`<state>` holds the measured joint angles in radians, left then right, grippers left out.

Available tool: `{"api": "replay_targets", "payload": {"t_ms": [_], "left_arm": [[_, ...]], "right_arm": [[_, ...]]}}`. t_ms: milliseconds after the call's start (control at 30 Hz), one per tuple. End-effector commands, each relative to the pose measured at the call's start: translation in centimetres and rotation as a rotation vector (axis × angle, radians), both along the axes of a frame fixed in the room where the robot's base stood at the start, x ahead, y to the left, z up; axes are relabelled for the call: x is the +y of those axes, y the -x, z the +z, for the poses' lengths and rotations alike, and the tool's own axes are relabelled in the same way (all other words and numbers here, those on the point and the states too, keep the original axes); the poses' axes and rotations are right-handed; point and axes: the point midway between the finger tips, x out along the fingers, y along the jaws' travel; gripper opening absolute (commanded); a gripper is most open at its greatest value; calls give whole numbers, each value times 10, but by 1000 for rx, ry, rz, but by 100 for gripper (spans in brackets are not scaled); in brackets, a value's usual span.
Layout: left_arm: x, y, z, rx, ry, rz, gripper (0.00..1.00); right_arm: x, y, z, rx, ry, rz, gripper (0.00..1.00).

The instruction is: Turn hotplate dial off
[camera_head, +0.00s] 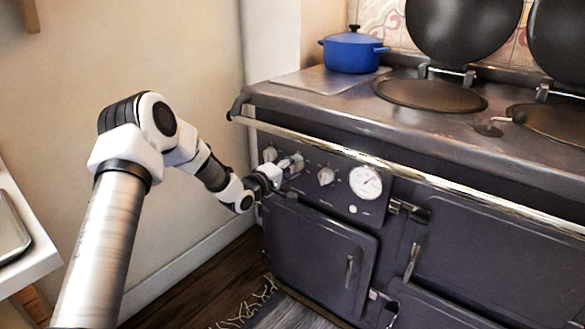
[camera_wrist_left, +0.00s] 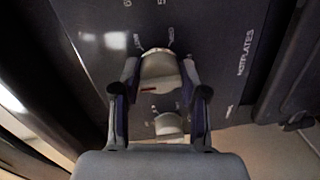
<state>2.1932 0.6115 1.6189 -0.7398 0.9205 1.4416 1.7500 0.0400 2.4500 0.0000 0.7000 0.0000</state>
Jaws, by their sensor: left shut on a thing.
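The gripped dial (camera_wrist_left: 160,70) is a pale knob on the dark stove panel, with a small reddish mark on its lower face. White lettering reading HOTPLATES runs beside it in the left wrist view, with smaller markings around it. My left gripper (camera_wrist_left: 159,77) is shut on this dial, one finger on each side. In the head view the left gripper (camera_head: 283,168) meets the panel at the same dial (camera_head: 297,160), partly covering it. A second dial (camera_wrist_left: 168,124) shows below, between the fingers and the palm. My right gripper is not in view.
Another dial (camera_head: 326,176) and a round white gauge (camera_head: 366,182) sit to the right on the panel. A metal rail (camera_head: 400,172) runs above the panel. An oven door (camera_head: 318,255) is below. A blue pot (camera_head: 352,52) stands on the stove top.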

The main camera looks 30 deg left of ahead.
Motion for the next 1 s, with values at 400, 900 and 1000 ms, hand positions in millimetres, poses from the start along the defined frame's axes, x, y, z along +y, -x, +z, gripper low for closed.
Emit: {"api": "replay_targets", "payload": {"t_ms": [400, 900, 1000], "left_arm": [[0, 0, 1, -2, -1, 2, 67], [9, 60, 6, -3, 6, 4, 67], [9, 71, 6, -3, 3, 2, 67]], "right_arm": [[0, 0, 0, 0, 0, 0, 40], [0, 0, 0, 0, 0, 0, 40], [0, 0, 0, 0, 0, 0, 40]]}}
